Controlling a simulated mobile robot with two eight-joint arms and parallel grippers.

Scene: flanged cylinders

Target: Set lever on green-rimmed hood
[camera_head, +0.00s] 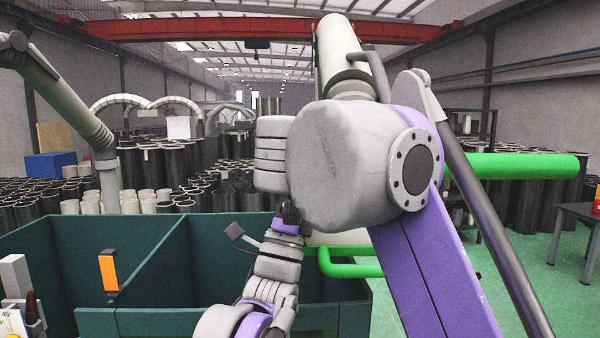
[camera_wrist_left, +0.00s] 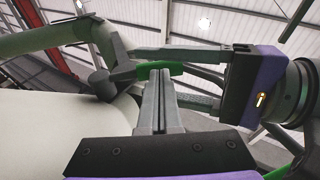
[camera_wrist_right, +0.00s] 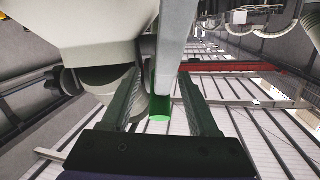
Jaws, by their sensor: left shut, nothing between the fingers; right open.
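The pale hood (camera_wrist_left: 50,130) fills the left of the left wrist view. A grey pivot (camera_wrist_left: 103,84) sits at its edge, and what looks like the lever runs from it to a green grip (camera_wrist_left: 157,70). My left gripper (camera_wrist_left: 161,88) is shut and empty, its tips close to the green grip; contact cannot be told. My right gripper is open; its fingers lie either side of the green grip in the right wrist view (camera_wrist_right: 160,85). In the head view my right arm hides most of the hood and the right gripper; green bars (camera_head: 515,165) show beside it.
A pale duct (camera_head: 340,48) comes down behind my right arm. Teal partitions (camera_head: 60,265) stand at the lower left, with an orange handle (camera_head: 108,272) on one. A dark table (camera_head: 575,212) stands at the right, with open green floor (camera_head: 555,290) beside it.

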